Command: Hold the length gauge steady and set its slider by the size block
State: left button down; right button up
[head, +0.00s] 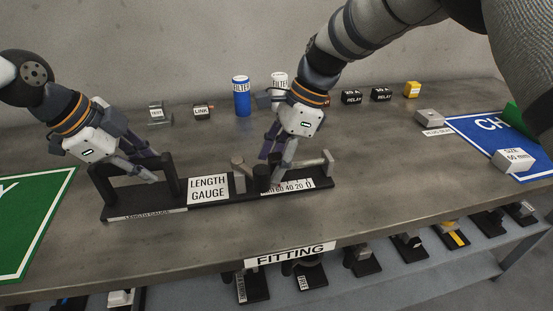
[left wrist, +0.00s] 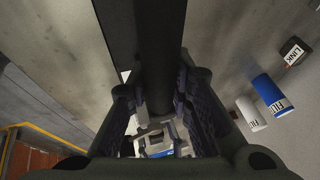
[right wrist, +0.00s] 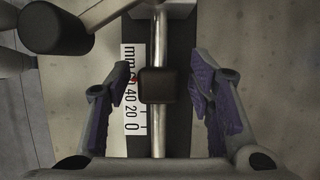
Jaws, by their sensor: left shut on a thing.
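The length gauge (head: 208,188) lies on the table, a long black base with a black handle at its left end and a printed scale at its right. My left gripper (head: 150,172) is shut on the handle; the dark bar (left wrist: 158,60) runs between its fingers in the left wrist view. The dark slider (right wrist: 157,86) sits on the steel rod beside the scale, its near part close to the red mark. My right gripper (right wrist: 153,95) is open, fingers on both sides of the slider with gaps visible. The size block (head: 515,160), marked 60 mm, sits on the blue mat's edge at the right.
A blue filter (head: 241,96), a white filter (head: 280,85), a link (head: 203,111) and relays (head: 381,94) stand at the back. A grey block (head: 429,117) lies by the blue mat (head: 465,125). A green mat (head: 35,220) lies at left. Bare table fronts the gauge.

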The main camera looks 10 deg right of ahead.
pick_arm(q)
jog(key=shift+s+a+f, duration=0.15)
jog(key=shift+f, duration=0.35)
pick_arm(e)
jog(key=shift+f, duration=0.2)
jog(key=v, duration=1.2)
jog(key=shift+s, duration=0.15)
jog(key=shift+r, duration=0.1)
pick_arm(q)
jog(key=c, duration=1.4)
grip_release()
jog(key=shift+o, duration=0.2)
jog(key=shift+w, duration=0.25)
jog(key=shift+r, duration=0.25)
pick_arm(e)
jog(key=shift+r, duration=0.1)
